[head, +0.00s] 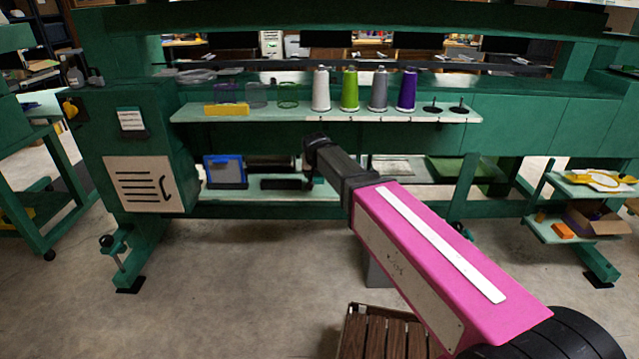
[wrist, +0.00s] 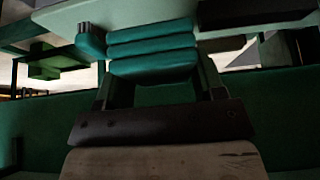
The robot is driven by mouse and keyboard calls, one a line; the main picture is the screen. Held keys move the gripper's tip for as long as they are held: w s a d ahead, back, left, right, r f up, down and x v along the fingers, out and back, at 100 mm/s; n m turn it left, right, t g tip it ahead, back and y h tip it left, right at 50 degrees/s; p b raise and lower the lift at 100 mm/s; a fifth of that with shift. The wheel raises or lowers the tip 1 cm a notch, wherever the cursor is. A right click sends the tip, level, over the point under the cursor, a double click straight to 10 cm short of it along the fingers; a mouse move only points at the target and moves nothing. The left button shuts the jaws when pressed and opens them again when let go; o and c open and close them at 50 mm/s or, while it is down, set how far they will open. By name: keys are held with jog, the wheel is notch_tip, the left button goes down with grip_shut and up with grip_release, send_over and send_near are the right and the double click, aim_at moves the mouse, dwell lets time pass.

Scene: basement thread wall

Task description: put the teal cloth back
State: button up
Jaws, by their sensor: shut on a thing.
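The teal cloth (wrist: 152,47) shows in the wrist view as a folded stack of soft layers, directly ahead of my gripper (wrist: 157,82). My fingers reach to either side of it and are shut on it. A pale green shelf surface (wrist: 57,16) shows around the cloth; I cannot tell whether the cloth touches it. There the dark end of my arm is at the front of the green frame, between the upper shelf (head: 190,112) and the lower shelf (head: 225,192), and my fingers cannot be made out.
Several thread cones, including a green one (head: 349,90) and a purple one (head: 407,91), stand on the upper shelf. A blue-edged board (head: 225,171) and a dark tray (head: 285,184) sit on the lower shelf. A wooden slatted crate (head: 385,330) stands on the floor. Floor at left is clear.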

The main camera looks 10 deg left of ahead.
send_over(320, 188)
notch_tip(320, 188, down, 5)
jog(key=shift+w+a+f, duration=0.1)
jog(key=shift+w+a, duration=0.05)
jog(key=shift+f, duration=1.95)
jog(key=o, duration=0.9)
jog(key=shift+f, duration=0.1)
